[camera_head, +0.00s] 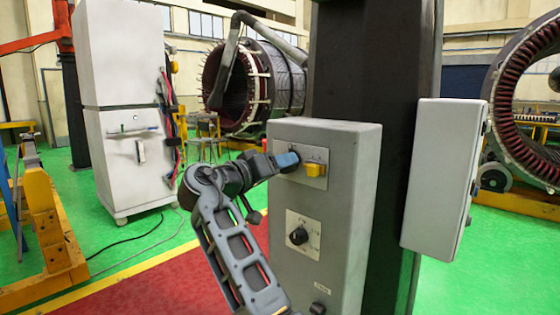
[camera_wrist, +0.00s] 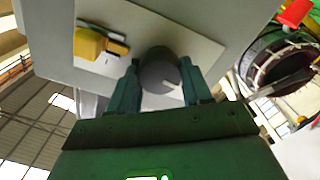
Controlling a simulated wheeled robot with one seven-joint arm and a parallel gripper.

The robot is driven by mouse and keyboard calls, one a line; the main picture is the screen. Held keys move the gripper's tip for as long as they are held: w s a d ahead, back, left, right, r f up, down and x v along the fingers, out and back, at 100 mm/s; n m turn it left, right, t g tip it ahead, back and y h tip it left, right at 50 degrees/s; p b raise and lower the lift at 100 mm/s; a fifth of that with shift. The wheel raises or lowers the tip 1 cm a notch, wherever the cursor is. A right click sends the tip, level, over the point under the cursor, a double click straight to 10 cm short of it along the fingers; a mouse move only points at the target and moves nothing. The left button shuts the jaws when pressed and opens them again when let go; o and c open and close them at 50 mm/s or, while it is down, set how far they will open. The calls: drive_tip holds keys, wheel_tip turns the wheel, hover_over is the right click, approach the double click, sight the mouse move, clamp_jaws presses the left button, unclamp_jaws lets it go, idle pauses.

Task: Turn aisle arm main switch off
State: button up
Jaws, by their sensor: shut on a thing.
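A grey control box (camera_head: 300,215) is mounted on a dark column. Its upper plate (camera_wrist: 205,50) carries a dark round knob (camera_wrist: 158,72) and a yellow switch (camera_head: 315,169). The yellow switch also shows in the wrist view (camera_wrist: 90,43), upper left of the knob. My gripper (camera_head: 288,161) reaches the upper plate from the left. In the wrist view, its two fingers (camera_wrist: 160,86) are shut on the round knob, one on each side. A white mark shows on the knob's face. In the head view, my gripper hides the knob.
A black rotary knob (camera_head: 298,236) sits on the lower plate. A second grey box (camera_head: 437,180) is on the column's right. A white cabinet (camera_head: 120,100) stands at the left.

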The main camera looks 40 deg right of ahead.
drive_tip(key=shift+n, duration=0.6)
drive_tip(key=o, duration=1.1)
drive_tip(key=shift+c, duration=0.2)
drive_tip(key=shift+a, duration=0.15)
drive_tip(key=a+b, duration=0.1)
drive_tip(key=a, duration=0.6)
drive_tip(key=shift+a+b, duration=0.3)
drive_tip(key=shift+s, duration=0.1)
